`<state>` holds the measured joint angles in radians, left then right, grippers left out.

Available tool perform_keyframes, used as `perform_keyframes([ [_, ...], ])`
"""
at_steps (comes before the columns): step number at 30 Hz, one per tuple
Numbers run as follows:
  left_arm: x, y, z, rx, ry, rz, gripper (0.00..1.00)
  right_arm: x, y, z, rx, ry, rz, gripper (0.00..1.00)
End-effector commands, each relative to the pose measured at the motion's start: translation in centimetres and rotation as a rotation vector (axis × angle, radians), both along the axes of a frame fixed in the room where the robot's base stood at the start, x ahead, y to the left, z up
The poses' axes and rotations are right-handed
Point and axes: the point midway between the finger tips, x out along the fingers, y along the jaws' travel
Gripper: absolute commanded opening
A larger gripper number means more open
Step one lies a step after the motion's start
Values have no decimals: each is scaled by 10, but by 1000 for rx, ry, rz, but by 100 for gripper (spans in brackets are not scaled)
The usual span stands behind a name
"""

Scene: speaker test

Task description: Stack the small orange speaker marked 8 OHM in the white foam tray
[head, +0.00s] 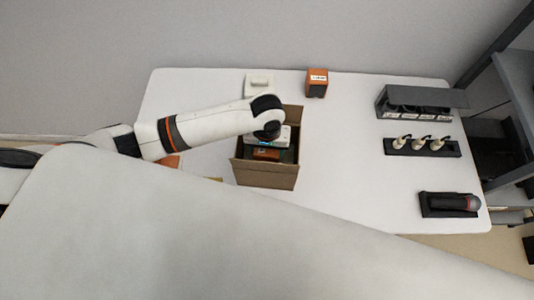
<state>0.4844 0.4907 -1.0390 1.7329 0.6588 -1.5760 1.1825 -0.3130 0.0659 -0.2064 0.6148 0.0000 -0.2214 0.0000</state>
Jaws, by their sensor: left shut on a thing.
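My left gripper (267,147) points down into an open cardboard box (266,175) in the middle of the table. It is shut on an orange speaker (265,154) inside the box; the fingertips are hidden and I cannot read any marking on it. A white block-like piece, likely the foam tray (259,80), lies behind the box, left of that speaker. My right gripper is not in view.
On the right of the white table (345,150) stand a dark open case (420,102), a black rack (423,147) with several white-topped items, and a black holder (449,205) with a dark cylindrical device. Another orange thing (170,161) shows partly behind my left arm. The table's front is hidden.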

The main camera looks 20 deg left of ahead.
Motion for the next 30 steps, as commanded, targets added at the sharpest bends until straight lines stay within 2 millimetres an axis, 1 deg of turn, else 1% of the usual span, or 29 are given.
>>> perform_keyframes([
  [2,0,-1,-5,-2,-1,-1,22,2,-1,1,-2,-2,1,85],
  [7,0,0,-29,-1,0,0,22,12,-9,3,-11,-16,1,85],
  [10,0,0,-38,-1,-2,-1,22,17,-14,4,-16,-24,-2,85],
  [19,1,-1,-40,-2,-2,-1,22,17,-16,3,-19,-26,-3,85],
  [26,0,-1,-46,-3,-2,-1,22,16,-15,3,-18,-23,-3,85],
  [27,0,-1,-47,-1,0,-2,70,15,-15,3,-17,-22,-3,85],
  [30,0,0,-47,-1,0,-1,85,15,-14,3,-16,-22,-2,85],
])
